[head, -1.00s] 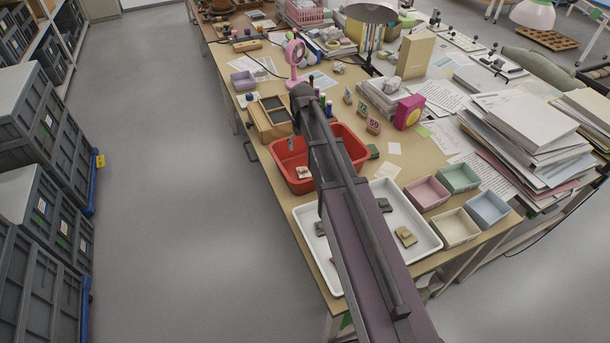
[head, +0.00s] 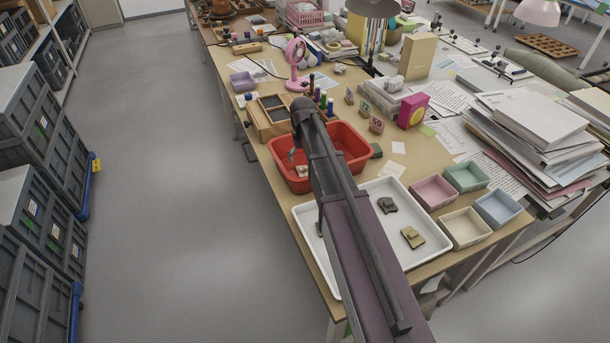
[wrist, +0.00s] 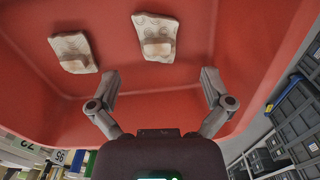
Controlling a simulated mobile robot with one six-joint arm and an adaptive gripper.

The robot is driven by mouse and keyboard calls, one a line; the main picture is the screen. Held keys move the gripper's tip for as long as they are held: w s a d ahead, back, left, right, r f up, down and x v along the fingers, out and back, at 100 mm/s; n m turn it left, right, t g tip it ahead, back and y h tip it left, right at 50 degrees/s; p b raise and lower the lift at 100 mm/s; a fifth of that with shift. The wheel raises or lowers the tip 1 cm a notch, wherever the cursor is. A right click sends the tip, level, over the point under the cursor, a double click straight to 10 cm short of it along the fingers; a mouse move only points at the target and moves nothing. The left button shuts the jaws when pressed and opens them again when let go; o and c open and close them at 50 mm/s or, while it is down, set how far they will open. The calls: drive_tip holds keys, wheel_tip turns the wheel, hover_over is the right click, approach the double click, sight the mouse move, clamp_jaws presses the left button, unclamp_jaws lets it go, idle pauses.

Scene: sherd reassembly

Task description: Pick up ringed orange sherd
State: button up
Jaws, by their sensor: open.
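Two pale orange-beige sherds lie apart on the floor of a red bin (head: 282,178). In the wrist view, the left sherd (wrist: 74,52) shows faint ring marks and a raised lighter patch. The right sherd (wrist: 156,36) also shows faint marks and a raised patch; I cannot tell which is the task's one. In the head view, one pale sherd (head: 302,171) shows in the bin; my arm hides part of the bin. My gripper (wrist: 160,78) is open and empty, its fingers apart over the bin, with both sherds beyond the fingertips.
A white tray (head: 432,247) next to the bin holds a dark sherd (head: 387,205) and a tan sherd (head: 412,237). Several small pastel boxes (head: 466,228) stand to its right. A wooden box (head: 262,123) stands behind the bin. The bin walls surround the sherds.

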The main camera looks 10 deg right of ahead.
sight(304, 168)
drive_tip(key=shift+f, duration=0.15)
idle(0.3)
drive_tip(key=shift+w+d+f+b, duration=0.1)
drive_tip(key=shift+d+f+b, duration=0.05)
drive_tip(key=shift+f+b, duration=2.4)
drive_tip(key=shift+r, duration=0.1)
drive_tip(key=c, duration=1.2)
